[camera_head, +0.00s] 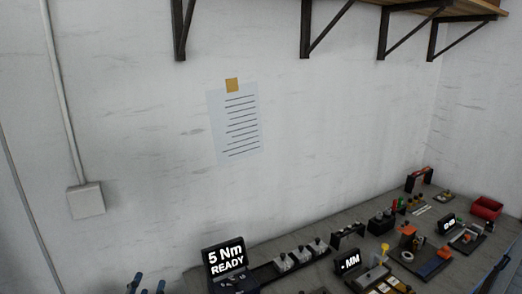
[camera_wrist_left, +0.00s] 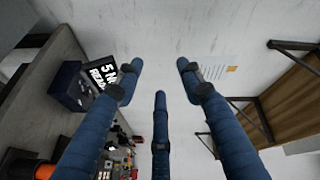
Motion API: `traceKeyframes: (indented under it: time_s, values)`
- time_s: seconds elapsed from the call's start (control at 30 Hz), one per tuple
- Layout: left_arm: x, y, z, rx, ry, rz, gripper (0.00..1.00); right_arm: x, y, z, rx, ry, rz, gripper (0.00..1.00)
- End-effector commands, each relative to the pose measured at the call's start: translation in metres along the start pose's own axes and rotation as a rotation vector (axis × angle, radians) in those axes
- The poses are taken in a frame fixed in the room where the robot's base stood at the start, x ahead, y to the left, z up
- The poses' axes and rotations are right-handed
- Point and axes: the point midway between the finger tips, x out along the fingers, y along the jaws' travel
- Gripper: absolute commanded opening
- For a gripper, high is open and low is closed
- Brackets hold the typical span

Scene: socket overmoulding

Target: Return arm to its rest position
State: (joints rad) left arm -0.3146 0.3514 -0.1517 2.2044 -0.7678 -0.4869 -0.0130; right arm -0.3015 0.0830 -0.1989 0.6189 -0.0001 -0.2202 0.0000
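My left gripper shows only as blue fingertips (camera_head: 147,287) at the bottom edge of the head view, left of the "5 Nm READY" display (camera_head: 226,258). In the left wrist view its blue fingers (camera_wrist_left: 160,85) are spread wide apart with nothing between them. They point at the wall, clear of the bench. The rest of the left arm is hidden in the head view. My right gripper shows in neither view.
A grey bench (camera_head: 270,253) along the wall carries several fixtures, an "MM" display (camera_head: 348,262) and a red bin (camera_head: 486,208). A shelf bracket (camera_head: 318,30) hangs above. A paper sheet (camera_head: 234,122) and a wall box (camera_head: 86,200) are on the wall.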

Motion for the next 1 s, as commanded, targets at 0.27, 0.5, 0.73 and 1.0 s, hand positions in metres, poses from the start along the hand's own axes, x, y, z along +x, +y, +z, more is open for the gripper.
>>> traceKeyframes:
  time_s: [0.27,0.5,0.73,1.0]
  values:
    - [-0.112,0.112,0.097,-0.472,-0.608,0.352,0.38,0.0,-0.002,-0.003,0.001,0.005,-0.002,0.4]
    - [-0.2,0.172,0.097,-0.625,-0.864,0.604,0.38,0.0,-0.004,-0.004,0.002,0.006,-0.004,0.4]
    - [-0.271,0.203,0.079,-0.7,-1.021,0.809,0.38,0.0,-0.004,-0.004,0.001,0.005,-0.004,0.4]
    - [-0.253,0.289,0.13,-0.681,-1.041,0.817,0.38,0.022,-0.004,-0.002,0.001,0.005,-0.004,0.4]
